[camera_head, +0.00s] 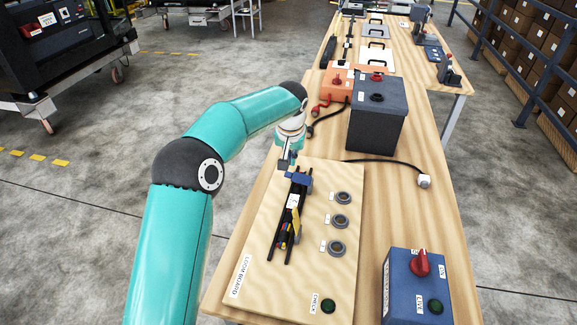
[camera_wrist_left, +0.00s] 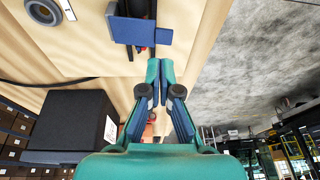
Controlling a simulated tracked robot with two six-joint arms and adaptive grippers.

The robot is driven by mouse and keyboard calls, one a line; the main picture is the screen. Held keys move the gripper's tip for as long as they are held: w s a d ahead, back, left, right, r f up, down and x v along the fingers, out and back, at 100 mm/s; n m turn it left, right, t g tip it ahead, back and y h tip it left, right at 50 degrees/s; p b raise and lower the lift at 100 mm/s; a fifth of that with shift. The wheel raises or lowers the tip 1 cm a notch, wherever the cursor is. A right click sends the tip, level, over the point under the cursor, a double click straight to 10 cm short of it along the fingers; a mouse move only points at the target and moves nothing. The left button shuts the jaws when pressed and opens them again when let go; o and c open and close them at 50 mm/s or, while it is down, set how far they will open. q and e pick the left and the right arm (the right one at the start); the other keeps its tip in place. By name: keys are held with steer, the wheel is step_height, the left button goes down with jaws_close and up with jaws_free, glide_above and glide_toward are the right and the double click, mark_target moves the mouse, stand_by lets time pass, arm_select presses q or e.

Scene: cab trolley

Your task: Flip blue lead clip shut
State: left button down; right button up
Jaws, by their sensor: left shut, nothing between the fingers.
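The blue lead clip (camera_head: 300,180) sits at the far end of the dark wire channel on the loom board (camera_head: 262,215). In the left wrist view the blue clip (camera_wrist_left: 143,33) shows as a flat blue plate with a tab out to the right; I cannot tell whether it is latched. A bundle of coloured leads (camera_head: 290,220) lies along the channel. My left gripper (camera_head: 287,163) is just beyond the clip. In the wrist view my left gripper (camera_wrist_left: 160,70) has its fingertips together, empty, close to the clip. My right gripper is not in view.
Three grey round sockets (camera_head: 341,222) line the board's right side, with a green CHECK button (camera_head: 328,306) at the near edge. A blue box with a red knob (camera_head: 417,285) stands at the near right. A dark grey box (camera_head: 377,125) and black cable lie beyond the board.

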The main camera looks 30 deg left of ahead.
mark_target(289, 173)
arm_select(q)
steer(key=f, duration=0.4)
steer(key=shift+s+a, duration=0.1)
steer(key=shift+a, duration=0.2)
